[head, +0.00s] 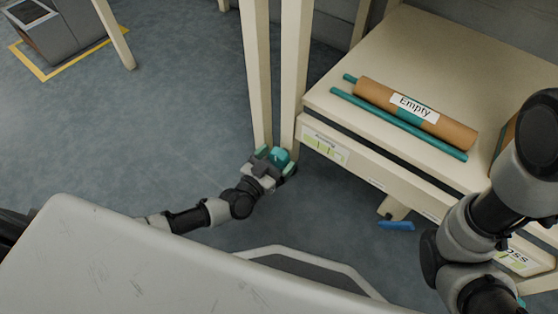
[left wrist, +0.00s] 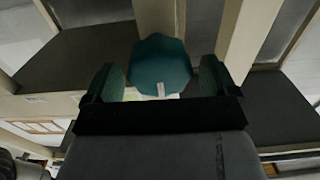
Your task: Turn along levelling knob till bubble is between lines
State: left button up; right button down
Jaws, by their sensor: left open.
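A teal lobed knob (head: 281,155) sits low at the near left corner of the cream table, by the table leg. In the left wrist view the knob (left wrist: 162,62) shows a small white mark on its lower edge. My left gripper (head: 271,159) is open, with one finger on each side of the knob and visible gaps between. A label with a yellow-green level vial (head: 325,146) is on the table's front edge; its bubble is too small to read. Another vial label ending in "oss" (head: 515,259) is farther right. My right gripper is out of view.
A brown roll marked "Empty" (head: 415,112) and a teal rod (head: 398,124) lie on the table (head: 450,55). A blue piece (head: 396,225) is low under the front edge. My right arm crosses the right side. Open floor (head: 130,125) lies left.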

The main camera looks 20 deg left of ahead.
pick_arm(q)
jog(key=shift+w+d, duration=0.25)
jog(key=shift+w, duration=0.45)
